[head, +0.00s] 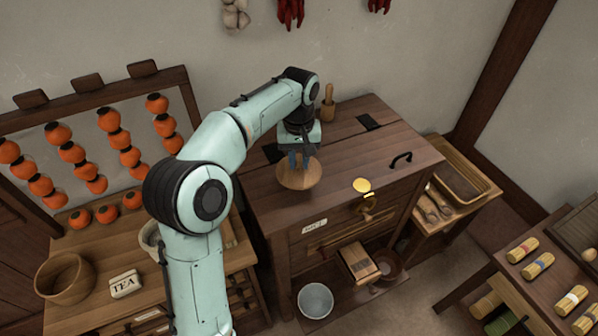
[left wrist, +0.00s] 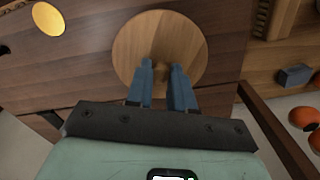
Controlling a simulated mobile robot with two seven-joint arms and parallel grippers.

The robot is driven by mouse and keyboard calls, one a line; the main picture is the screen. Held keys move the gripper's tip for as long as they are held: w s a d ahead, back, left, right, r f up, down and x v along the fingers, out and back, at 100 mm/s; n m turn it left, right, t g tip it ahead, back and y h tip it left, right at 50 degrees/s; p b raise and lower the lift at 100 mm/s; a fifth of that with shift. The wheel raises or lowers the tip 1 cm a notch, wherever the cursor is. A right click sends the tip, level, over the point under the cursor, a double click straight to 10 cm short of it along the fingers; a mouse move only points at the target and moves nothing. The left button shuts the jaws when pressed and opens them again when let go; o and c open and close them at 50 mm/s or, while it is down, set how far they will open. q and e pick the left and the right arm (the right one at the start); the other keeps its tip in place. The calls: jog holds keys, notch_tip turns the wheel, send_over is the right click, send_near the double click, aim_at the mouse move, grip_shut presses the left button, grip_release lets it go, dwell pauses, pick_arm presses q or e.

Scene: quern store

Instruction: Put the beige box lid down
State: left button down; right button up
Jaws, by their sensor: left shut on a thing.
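The beige box lid (head: 300,180) is a round, light wooden disc over the front left part of the dark wooden chest's top (head: 345,150). It also shows in the left wrist view (left wrist: 160,36), with a small knob between the fingers. My left gripper (head: 299,162) points down over the lid, and its blue fingers (left wrist: 165,70) are shut on it at the knob. I cannot tell whether the lid touches the chest top or hangs just above it. My right gripper is in neither view.
A yellow disc (head: 361,185) lies near the chest's front edge, by a black handle (head: 401,161). A mortar with pestle (head: 328,104) stands at the back. At left are a wooden bowl (head: 65,279) and a TEA box (head: 125,285). The chest top's middle is clear.

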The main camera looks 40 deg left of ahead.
aim_at(300, 170)
pick_arm(q)
jog(key=shift+w+f, duration=0.15)
jog(key=shift+f, duration=0.2)
notch_tip(300, 170, down, 4)
jog(key=shift+r+b, duration=0.25)
jog(key=shift+b, duration=0.15)
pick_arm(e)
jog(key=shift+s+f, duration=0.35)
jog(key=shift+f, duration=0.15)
pick_arm(q)
jog(key=shift+w+f, duration=0.1)
jog(key=shift+f, duration=0.05)
jog(key=shift+f, duration=0.15)
jog(key=c, duration=1)
grip_release()
jog(key=shift+r, duration=0.2)
